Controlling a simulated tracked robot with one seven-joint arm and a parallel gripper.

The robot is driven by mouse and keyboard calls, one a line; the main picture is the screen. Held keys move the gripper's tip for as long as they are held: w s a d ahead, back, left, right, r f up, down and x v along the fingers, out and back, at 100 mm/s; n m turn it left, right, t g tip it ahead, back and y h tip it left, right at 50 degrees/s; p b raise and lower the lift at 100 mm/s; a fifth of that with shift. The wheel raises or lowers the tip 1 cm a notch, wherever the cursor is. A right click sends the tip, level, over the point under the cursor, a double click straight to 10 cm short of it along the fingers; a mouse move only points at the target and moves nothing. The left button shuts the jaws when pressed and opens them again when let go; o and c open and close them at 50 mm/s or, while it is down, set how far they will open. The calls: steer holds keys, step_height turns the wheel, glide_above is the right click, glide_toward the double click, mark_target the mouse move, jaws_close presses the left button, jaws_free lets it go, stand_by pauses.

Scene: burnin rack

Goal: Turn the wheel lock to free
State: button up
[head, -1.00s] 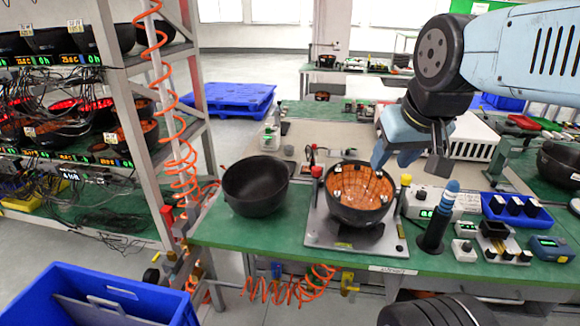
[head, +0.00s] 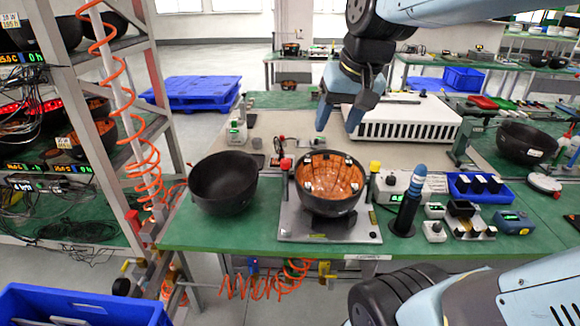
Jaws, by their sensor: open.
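My gripper (head: 340,114) is open and empty, pointing down above the bench behind the orange-lined bowl. No wheel lock can be made out for certain. A dark round part like a wheel (head: 122,287) shows low at the foot of the rack (head: 150,75), partly hidden by the blue crate. Small yellow and white fittings (head: 128,266) sit just above it. My gripper is far from these, up and to the right.
A blue crate (head: 90,300) stands at the lower left. An orange coiled hose (head: 130,140) hangs along the rack. The green bench (head: 220,237) carries a black bowl (head: 223,185), the orange-lined bowl (head: 330,203) on a metal plate, and several small devices.

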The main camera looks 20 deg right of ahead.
steer(key=w+d+m+g+y, duration=0.1)
steer(key=w+m+g, duration=0.1)
steer(key=w, duration=0.7)
steer(key=m+g+y, duration=0.1)
steer(key=m+g, duration=0.4)
glide_above(291, 173)
steer(key=w+d, duration=0.4)
step_height(291, 173, down, 20)
steer(key=x, duration=1.3)
steer(key=shift+s+a, duration=0.2)
steer(key=shift+c, duration=0.4)
